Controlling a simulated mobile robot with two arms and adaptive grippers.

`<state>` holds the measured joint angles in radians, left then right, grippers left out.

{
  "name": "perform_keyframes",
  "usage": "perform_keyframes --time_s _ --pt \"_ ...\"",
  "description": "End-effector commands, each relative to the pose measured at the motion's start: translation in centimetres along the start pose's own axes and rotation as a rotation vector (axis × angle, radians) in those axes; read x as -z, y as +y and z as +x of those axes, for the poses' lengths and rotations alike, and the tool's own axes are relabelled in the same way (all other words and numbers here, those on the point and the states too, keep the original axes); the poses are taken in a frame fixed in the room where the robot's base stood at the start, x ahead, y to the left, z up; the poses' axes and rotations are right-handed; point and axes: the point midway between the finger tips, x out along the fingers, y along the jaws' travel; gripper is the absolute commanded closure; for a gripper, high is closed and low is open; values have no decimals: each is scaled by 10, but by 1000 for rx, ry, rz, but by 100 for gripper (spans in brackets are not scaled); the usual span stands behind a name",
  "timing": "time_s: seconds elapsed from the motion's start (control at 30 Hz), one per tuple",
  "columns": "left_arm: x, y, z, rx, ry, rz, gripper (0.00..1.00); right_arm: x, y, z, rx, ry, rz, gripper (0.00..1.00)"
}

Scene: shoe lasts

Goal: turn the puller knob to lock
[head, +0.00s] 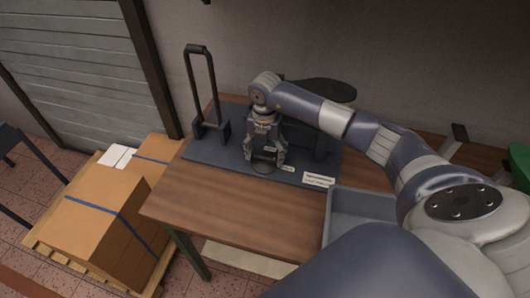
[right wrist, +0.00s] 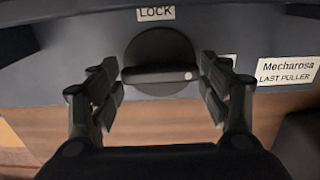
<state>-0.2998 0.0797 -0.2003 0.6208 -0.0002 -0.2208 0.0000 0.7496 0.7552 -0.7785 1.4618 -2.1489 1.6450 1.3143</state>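The puller knob (right wrist: 160,52) is a dark round dial with a raised bar across it. In the right wrist view the bar lies level, with a white dot at its right end. A white LOCK label (right wrist: 156,13) sits above the dial. My right gripper (right wrist: 161,88) is open, one finger on each side of the bar, with gaps at both ends. In the head view the right gripper (head: 265,158) points down over the knob (head: 263,168) on the dark puller base (head: 215,160). My left gripper is not in view.
A "Mecharosa last puller" label (right wrist: 287,73) is right of the knob; another label (right wrist: 228,60) is partly hidden by a finger. A black upright frame (head: 200,85) stands on the base's left. A grey bin (head: 345,205) stands at right. The wooden table front (head: 230,210) is clear.

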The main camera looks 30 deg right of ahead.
Motion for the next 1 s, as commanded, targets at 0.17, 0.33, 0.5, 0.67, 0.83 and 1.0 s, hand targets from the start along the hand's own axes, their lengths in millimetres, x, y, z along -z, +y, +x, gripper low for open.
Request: perform_keyframes --time_s 0.17,0.33,0.5,0.67,0.83,1.0 --pt "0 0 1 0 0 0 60 1 0 0 0 1 -5 53" --pt "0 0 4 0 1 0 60 0 0 1 -1 0 -40 53" --pt "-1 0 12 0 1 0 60 0 0 2 -1 1 -127 53" --pt "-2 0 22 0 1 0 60 0 0 3 -1 0 -254 53" --pt "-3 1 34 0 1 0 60 0 0 3 -2 0 -415 53" --pt "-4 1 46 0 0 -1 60 0 1 3 -2 0 -576 53"
